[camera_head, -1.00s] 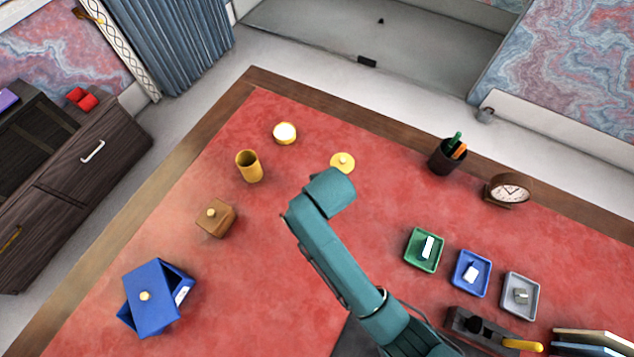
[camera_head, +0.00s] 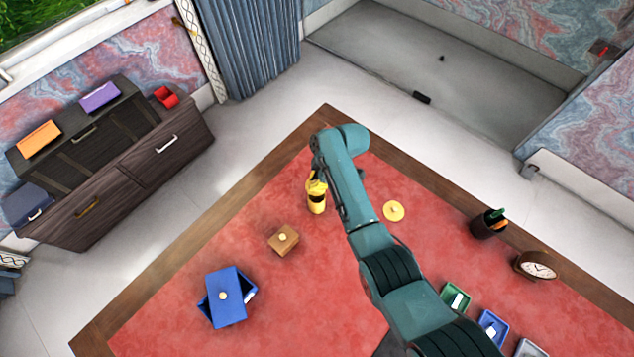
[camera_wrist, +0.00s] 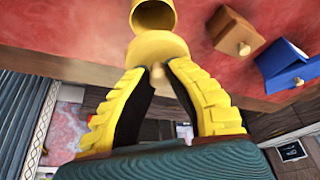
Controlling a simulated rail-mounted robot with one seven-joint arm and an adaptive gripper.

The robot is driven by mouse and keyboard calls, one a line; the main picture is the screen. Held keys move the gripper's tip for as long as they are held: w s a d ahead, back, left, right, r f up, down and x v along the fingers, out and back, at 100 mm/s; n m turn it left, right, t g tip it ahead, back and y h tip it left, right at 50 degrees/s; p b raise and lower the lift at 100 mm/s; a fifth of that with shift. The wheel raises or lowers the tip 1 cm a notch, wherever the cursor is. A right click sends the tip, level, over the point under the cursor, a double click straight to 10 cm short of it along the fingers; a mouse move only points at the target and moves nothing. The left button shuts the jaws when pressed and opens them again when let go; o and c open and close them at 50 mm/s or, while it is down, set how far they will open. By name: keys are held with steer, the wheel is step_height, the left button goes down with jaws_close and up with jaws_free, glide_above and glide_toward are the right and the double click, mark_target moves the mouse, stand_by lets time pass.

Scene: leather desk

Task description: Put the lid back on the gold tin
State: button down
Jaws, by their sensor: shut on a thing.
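The gold tin (camera_head: 317,205) is an open cylinder standing upright on the red desk. Its dark mouth shows in the wrist view (camera_wrist: 153,14). My gripper (camera_wrist: 157,72) is shut on the knob of a round gold lid (camera_wrist: 152,46), held between the yellow fingertips. In the wrist view the lid is close to the tin's mouth and partly overlaps its edge. I cannot tell whether they touch. In the head view my gripper (camera_head: 315,186) is just above the tin, and my arm covers part of it. Another flat gold lid (camera_head: 393,211) lies on the desk to the right.
A brown box (camera_head: 284,240) and a blue box (camera_head: 226,297) with its lid askew stand in front of the tin. A pen cup (camera_head: 488,224), a clock (camera_head: 535,265) and small trays (camera_head: 456,298) are at right. The desk between the boxes and my arm is clear.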

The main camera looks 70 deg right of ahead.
steer(key=shift+s+f+b, duration=0.15)
steer(key=shift+f+b, duration=0.35)
steer(key=shift+f, duration=0.15)
step_height(320, 180, down, 5)
steer(key=b, duration=0.4)
steer(key=shift+f, duration=0.2)
stand_by(1.5)
steer(key=c, duration=0.5)
jaws_free()
steer(key=shift+c, duration=0.2)
steer(key=shift+r+p, duration=3)
steer(key=shift+r, duration=0.55)
